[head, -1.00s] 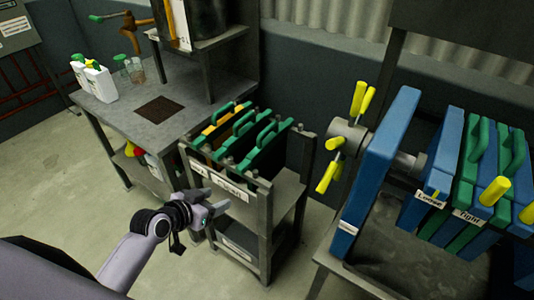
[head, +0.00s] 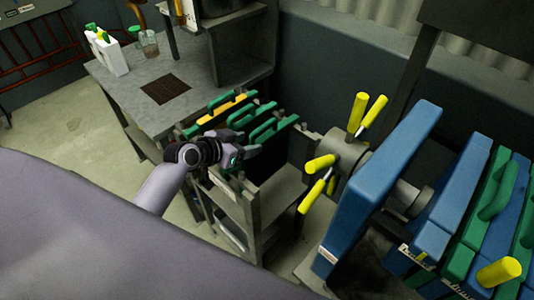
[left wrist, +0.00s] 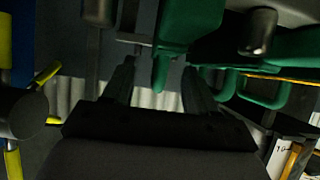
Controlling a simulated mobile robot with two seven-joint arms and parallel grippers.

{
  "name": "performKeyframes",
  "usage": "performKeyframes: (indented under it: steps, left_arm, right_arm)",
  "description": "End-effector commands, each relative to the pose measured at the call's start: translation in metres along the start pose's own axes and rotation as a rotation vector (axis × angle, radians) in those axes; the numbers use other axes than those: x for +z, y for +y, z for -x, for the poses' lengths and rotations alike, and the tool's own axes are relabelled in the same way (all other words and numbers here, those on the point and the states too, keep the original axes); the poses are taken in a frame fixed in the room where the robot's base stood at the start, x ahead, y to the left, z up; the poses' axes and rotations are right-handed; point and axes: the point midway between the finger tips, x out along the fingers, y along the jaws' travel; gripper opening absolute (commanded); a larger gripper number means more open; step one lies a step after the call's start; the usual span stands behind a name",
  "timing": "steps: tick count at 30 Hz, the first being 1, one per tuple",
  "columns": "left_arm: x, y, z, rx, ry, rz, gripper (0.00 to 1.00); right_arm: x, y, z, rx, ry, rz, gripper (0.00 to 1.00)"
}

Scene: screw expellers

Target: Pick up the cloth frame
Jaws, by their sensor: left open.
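Several cloth frames with green handles (head: 270,128) stand upright side by side in a grey rack (head: 254,200). One has a yellow-orange top (head: 222,110). My left gripper (head: 250,143) is open at the near end of the rack, close to the nearest green handles. In the left wrist view my left gripper (left wrist: 158,75) has its two fingers apart, and the end of a green handle (left wrist: 185,25) shows between them. I cannot tell whether they touch it. The lower parts of the frames are hidden by the rack and my arm. My right gripper is not in view.
The screw press with its blue plate (head: 385,175) and yellow-handled wheel (head: 340,160) stands close to the rack's right. A grey table (head: 125,95) with white bottles (head: 112,55) and a glass jar (head: 149,43) is at the back left. Bare floor (head: 60,130) lies at the left.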

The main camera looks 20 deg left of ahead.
Motion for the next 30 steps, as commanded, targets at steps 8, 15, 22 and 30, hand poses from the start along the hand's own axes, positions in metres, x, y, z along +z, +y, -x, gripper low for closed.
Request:
performKeyframes:
  steps: [8,15,22,30]
  left_arm:
    - [0.001,0.000,-0.021,0.001,0.001,0.002,0.57]
    - [0.004,-0.002,-0.048,0.001,0.000,0.001,0.57]
    - [0.004,-0.002,-0.060,0.000,0.001,-0.001,0.57]
    - [0.004,-0.002,-0.060,0.000,0.001,-0.002,0.44]
  right_arm:
    - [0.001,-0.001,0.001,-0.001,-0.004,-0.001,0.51]
    - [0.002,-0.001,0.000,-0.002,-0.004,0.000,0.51]
    - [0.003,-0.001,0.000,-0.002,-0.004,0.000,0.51]
    - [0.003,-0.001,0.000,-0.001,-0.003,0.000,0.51]
